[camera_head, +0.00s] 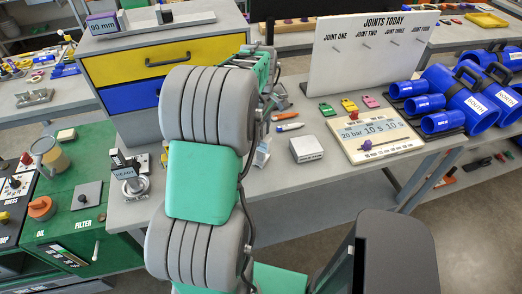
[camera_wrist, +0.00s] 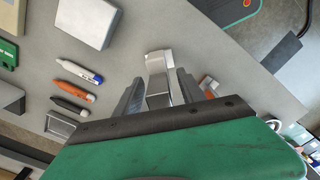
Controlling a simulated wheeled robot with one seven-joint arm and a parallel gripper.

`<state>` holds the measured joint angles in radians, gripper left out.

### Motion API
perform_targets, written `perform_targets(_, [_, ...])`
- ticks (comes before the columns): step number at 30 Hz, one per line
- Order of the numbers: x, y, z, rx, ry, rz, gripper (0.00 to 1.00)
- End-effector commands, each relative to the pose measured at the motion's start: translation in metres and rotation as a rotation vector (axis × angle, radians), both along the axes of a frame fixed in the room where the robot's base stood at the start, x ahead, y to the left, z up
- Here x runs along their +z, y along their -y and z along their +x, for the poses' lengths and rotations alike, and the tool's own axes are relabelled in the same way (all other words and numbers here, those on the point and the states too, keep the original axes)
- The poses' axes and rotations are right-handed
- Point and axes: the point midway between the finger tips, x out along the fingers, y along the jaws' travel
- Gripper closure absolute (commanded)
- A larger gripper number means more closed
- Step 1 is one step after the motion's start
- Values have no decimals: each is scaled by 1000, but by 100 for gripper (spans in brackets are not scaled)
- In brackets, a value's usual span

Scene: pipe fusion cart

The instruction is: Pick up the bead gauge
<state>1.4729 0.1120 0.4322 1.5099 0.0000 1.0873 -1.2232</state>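A small pale metallic piece, which looks like the bead gauge (camera_wrist: 158,63), lies between the fingers of my gripper (camera_wrist: 160,82) in the wrist view. One finger stands on each side of it, set apart. Contact between the fingers and the piece cannot be made out. In the head view a pale piece, likely the same gauge (camera_head: 262,152), shows on the bench just right of my arm.
A white box (camera_head: 306,148) and several markers (camera_wrist: 76,90) lie close by on the bench. The control panel (camera_head: 374,137), blue pipe clamps (camera_head: 468,98) and sign board (camera_head: 366,55) stand to the right. A yellow-and-blue drawer unit (camera_head: 160,62) stands behind to the left.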

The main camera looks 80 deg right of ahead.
Motion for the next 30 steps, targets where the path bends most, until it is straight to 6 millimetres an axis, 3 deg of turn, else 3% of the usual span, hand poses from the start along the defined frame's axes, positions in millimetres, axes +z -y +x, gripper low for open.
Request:
perform_targets(16, [0, 0, 0, 0, 0, 0, 99])
perform_targets(30, [0, 0, 0, 0, 0, 0, 100])
